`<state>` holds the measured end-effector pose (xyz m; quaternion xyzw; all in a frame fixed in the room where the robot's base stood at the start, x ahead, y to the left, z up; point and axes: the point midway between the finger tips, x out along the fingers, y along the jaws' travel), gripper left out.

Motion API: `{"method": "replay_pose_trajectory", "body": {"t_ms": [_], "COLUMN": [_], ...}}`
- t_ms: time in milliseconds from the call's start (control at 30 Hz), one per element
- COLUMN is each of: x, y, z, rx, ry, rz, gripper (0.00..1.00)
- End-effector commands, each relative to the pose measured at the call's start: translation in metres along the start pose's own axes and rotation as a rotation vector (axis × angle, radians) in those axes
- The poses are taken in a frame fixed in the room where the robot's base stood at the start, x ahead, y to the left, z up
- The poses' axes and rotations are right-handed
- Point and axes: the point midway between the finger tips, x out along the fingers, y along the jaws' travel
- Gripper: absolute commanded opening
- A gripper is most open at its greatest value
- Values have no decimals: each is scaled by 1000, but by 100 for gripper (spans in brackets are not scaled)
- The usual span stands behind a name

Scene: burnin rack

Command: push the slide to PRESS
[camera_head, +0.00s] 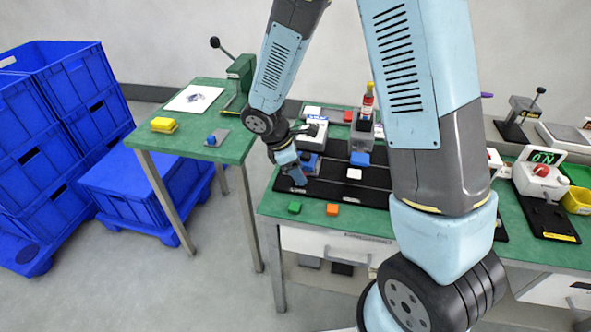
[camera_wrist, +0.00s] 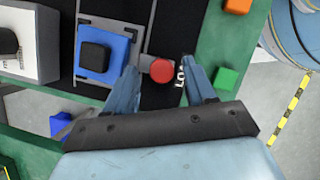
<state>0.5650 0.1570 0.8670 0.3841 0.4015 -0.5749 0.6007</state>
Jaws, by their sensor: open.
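A round red knob (camera_wrist: 162,71) sits on the slide's near side, beside a partly hidden white label starting "LO". My gripper (camera_wrist: 160,66) is open, one finger on each side of the red knob as seen from the wrist. I cannot tell if a finger touches it. In the head view my gripper (camera_head: 297,177) hangs low over the track's front. No PRESS marking is readable.
A white housing with a black part (camera_wrist: 22,45) stands at the track's far end. Green (camera_head: 295,207) and orange (camera_head: 333,209) blocks lie near the table's front edge. A second dark track with a blue block (camera_head: 360,158) lies to the right. A green side table (camera_head: 190,140) stands left.

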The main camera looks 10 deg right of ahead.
Motion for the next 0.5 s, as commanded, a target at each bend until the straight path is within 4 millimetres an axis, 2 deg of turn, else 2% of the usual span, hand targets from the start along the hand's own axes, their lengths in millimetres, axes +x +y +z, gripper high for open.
{"method": "replay_pose_trajectory", "body": {"t_ms": [133,500], "x": [0,0], "y": [0,0], "z": [0,0], "rx": [0,1], "ry": [0,0], "rz": [0,0], "gripper": [54,18]}}
